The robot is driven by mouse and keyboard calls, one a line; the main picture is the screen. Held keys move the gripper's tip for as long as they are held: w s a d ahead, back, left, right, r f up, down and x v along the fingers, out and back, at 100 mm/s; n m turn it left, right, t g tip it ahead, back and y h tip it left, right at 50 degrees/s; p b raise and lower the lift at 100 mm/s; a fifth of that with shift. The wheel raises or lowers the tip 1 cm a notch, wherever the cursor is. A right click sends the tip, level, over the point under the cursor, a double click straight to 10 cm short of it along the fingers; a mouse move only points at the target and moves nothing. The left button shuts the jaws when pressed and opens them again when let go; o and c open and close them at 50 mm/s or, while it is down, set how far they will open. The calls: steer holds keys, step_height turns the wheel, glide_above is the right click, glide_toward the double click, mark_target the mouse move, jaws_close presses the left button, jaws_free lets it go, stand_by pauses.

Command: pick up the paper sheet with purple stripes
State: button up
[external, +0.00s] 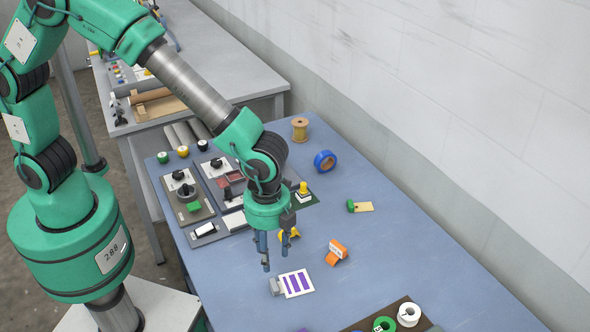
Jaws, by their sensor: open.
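The paper sheet with purple stripes (297,284) is a small white sheet with several purple bars. It lies on the blue tabletop near the front middle. A small grey block or clip (276,286) sits at its left edge; I cannot tell if it is attached. My gripper (273,257) points down just above and behind the sheet's left part, with its fingers apart and nothing seen between them. I cannot tell the exact height of the fingertips over the table.
An orange item (336,252) lies right of the sheet, and a yellow piece (290,233) is behind my gripper. Dark panels with small parts (187,196) are at the left. Green and white rolls (385,325) stand at the front. The blue table (420,240) is clear at the right.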

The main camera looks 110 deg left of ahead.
steer(key=b, duration=0.1)
glide_above(272, 285)
step_height(272, 285, down, 7)
steer(key=shift+f, duration=0.2)
steer(key=shift+f, duration=0.1)
steer(key=shift+a+f+b, duration=0.1)
steer(key=shift+f+b, duration=0.5)
steer(key=shift+f, duration=1.9)
steer(key=c, duration=1.1)
